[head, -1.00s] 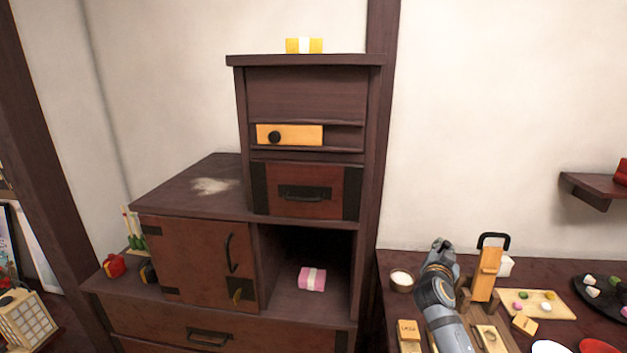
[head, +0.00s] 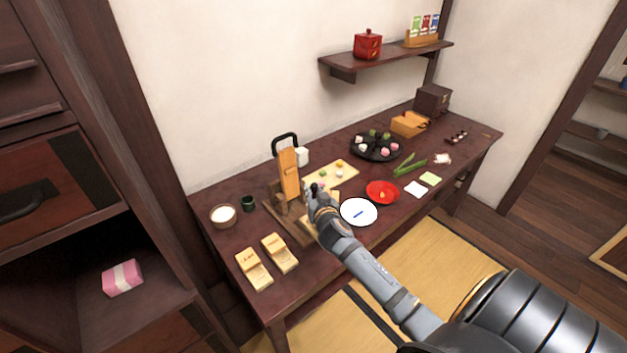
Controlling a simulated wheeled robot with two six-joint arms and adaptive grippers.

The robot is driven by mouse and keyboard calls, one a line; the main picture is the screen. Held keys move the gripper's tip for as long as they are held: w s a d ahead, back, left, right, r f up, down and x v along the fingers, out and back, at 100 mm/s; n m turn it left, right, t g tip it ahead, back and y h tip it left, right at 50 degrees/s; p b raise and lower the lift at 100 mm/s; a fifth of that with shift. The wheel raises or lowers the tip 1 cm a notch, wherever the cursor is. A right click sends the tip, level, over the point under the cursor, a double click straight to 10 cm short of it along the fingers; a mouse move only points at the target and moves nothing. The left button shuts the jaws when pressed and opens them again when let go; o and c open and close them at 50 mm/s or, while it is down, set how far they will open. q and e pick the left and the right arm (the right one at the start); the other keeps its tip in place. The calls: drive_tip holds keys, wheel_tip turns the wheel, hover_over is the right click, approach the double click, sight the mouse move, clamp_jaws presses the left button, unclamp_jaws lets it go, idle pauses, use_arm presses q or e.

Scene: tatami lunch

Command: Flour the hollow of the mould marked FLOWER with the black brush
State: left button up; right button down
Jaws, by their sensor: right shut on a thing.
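A pale wooden mould (head: 253,266) with lettering that looks like LEAF lies at the front left of the table. A second pale mould (head: 279,252) lies right beside it; its lettering is too small to read. A pale wooden piece (head: 334,198) shows partly behind my right gripper. A bowl of white powder (head: 222,215) stands at the table's left end. My right gripper (head: 314,190) is over the table, just right of the wooden press (head: 289,177). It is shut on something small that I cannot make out. I cannot pick out the black brush. My left gripper is out of view.
A dark cup (head: 248,203) stands beside the bowl. A white plate (head: 359,212) and a red plate (head: 382,192) lie right of my gripper. A black tray (head: 376,147) of sweets is farther back. The dark cabinet (head: 60,190) borders the table's left.

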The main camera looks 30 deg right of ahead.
drive_tip(key=shift+s+f, duration=0.1)
drive_tip(key=shift+f, duration=0.1)
drive_tip(key=shift+f+b, duration=0.4)
drive_tip(key=shift+b, duration=0.15)
wheel_tip(320, 180, down, 4)
drive_tip(key=b, duration=0.3)
drive_tip(key=shift+f+b, duration=0.25)
drive_tip(key=shift+b, duration=0.15)
drive_tip(key=shift+f, duration=0.1)
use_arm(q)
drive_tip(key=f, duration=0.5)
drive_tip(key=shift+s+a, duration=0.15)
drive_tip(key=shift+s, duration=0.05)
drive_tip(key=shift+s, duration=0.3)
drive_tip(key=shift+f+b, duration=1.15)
use_arm(e)
drive_tip(key=shift+f, duration=1.05)
drive_tip(key=shift+d, duration=0.15)
drive_tip(key=shift+a, duration=0.2)
